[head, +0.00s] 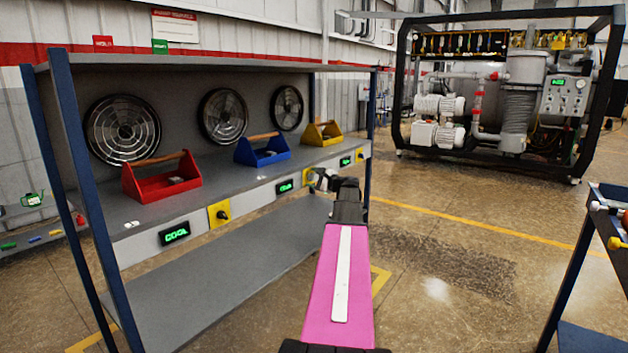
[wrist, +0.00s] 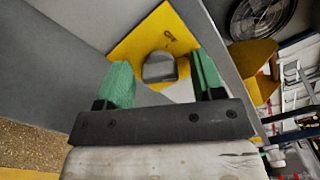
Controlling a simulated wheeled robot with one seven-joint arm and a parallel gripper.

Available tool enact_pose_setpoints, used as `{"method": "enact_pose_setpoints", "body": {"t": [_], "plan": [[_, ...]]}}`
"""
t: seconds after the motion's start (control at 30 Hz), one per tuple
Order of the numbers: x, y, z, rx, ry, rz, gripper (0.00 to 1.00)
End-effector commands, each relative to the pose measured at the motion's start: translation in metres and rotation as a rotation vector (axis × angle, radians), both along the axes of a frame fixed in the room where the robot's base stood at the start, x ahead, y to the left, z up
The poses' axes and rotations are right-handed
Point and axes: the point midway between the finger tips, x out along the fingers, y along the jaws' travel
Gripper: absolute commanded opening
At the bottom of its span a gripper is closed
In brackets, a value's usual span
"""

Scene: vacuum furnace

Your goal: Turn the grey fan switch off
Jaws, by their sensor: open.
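The grey switch knob (wrist: 160,67) sits on a yellow plate (wrist: 135,45) in the wrist view, on the front panel of the shelf unit. My gripper (wrist: 164,80) is open, its two green fingertips apart with the knob showing between them. From this view I cannot tell whether the fingers reach past the knob or touch it. In the head view my gripper (head: 322,178) is at the panel, in front of the yellow switch plate (head: 310,176), and partly hides it.
The shelf carries a red tray (head: 163,183), a blue tray (head: 262,152) and a yellow tray (head: 322,133), with several fans behind. Another switch (head: 221,213) and a lit COOL display (head: 174,233) are to the left.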

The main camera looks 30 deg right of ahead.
Motion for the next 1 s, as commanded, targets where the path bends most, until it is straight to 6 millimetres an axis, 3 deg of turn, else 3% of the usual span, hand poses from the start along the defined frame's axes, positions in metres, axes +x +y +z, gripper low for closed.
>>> {"method": "enact_pose_setpoints", "body": {"t": [0.13, 0.27, 0.3, 0.67, 1.0], "plan": [[-0.0003, -0.0001, 0.0, 0.0, 0.0, 0.0, 0.58], [-0.0003, -0.0002, -0.0001, 0.0, 0.0, 0.0, 0.16], [-0.0004, -0.0002, 0.0, 0.0, 0.0, 0.0, 0.12], [-0.0006, -0.0002, -0.0002, -0.04, -0.016, 0.0, 0.12], [-0.0008, -0.0002, -0.0004, -0.251, -0.103, 0.0, 0.12]]}}
